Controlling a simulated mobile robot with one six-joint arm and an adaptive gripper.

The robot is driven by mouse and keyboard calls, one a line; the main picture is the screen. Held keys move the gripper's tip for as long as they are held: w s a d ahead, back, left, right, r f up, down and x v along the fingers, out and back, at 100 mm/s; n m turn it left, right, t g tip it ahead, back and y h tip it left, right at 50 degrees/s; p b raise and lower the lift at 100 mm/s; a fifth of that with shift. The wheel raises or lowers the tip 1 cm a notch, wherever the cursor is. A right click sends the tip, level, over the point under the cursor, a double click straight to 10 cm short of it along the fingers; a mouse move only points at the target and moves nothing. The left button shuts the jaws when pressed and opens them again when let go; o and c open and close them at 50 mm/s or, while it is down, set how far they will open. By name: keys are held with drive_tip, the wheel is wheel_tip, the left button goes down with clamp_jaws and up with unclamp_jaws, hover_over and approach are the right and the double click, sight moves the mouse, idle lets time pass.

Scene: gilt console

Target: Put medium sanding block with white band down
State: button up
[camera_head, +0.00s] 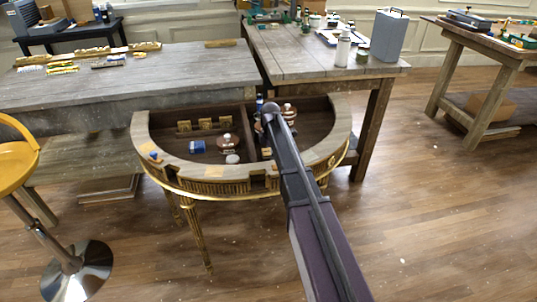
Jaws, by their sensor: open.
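The gilt half-round console (215,188) stands in the middle, its open top showing compartments. A small blue block-like item (197,147) with a pale part lies in its left compartment; I cannot tell whether it is the sanding block with the white band. My arm reaches from the bottom right up to the console's middle divider. My gripper cannot be made out; the arm's far end covers that spot. No held object can be seen, and what lies directly behind the arm is hidden.
White-topped brown items (226,140) and a pale round item (232,159) are in the left compartment. Small yellow pieces line its back. Grey workbenches (180,65) stand behind, one with a grey canister (389,36). A yellow stool (14,165) is at left. Floor at right is clear.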

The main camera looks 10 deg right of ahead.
wheel_tip(320, 180, up, 12)
drive_tip(key=p, duration=1.1)
drive_tip(key=shift+f, duration=0.15)
idle(0.5)
drive_tip(key=s+m, duration=0.3)
drive_tip(key=s, duration=0.2)
drive_tip(key=s+m, duration=0.3)
drive_tip(key=s, duration=0.2)
drive_tip(key=s+m, duration=0.3)
drive_tip(key=s, duration=0.2)
drive_tip(key=shift+s+a, duration=0.25)
drive_tip(key=shift+s, duration=0.1)
drive_tip(key=s+m, duration=0.9)
drive_tip(key=s, duration=0.4)
drive_tip(key=shift+s+a, duration=0.15)
drive_tip(key=shift+s, duration=0.1)
